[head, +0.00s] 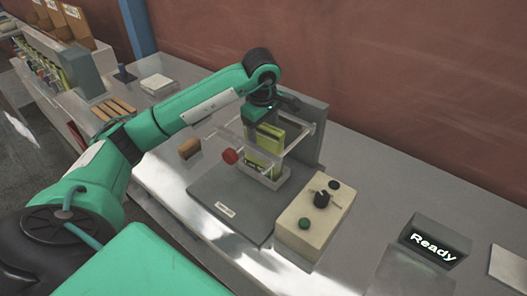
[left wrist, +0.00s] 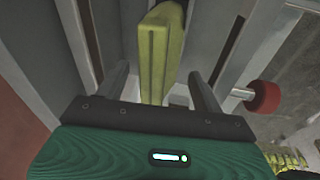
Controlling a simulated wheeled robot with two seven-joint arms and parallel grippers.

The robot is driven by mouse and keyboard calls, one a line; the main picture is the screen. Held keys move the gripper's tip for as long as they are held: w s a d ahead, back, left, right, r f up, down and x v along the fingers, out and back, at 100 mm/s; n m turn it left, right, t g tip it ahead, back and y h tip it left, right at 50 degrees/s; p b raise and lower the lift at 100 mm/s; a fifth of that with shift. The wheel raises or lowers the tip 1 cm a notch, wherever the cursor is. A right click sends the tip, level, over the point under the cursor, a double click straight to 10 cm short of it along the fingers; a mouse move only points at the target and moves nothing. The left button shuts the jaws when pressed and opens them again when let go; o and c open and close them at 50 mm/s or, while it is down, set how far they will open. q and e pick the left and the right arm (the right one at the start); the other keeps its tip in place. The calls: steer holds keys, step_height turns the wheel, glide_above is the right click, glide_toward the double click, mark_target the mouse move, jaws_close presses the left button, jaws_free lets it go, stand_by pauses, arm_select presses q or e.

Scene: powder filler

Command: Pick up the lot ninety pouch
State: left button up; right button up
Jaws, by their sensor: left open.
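A yellow-green pouch (head: 264,150) stands upright in the grey filler fixture (head: 232,199), inside a clear guard frame. No lot number on it can be read. It also shows in the left wrist view (left wrist: 153,60), lying between the two fingers with a gap on each side. My left gripper (head: 264,128) is open at the pouch's upper part, coming down from above. Its fingers partly hide the pouch in the head view. My right gripper is not in view.
A red knob (head: 230,156) sticks out beside the guard. A control box (head: 315,215) with a black dial and green button stands right of the fixture. A display (head: 435,241) reads "Ready". More pouches (head: 55,77) stand in a rack at far left.

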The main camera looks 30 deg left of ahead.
mark_target(262, 137)
arm_select(q)
steer(key=f, duration=0.1)
steer(key=f+p, duration=0.1)
steer(key=a+f+p, duration=0.1)
steer(key=shift+w+f, duration=0.25)
steer(key=shift+f, duration=0.05)
steer(key=shift+w+f, duration=0.15)
steer(key=shift+f, duration=0.4)
steer(key=c, duration=1.3)
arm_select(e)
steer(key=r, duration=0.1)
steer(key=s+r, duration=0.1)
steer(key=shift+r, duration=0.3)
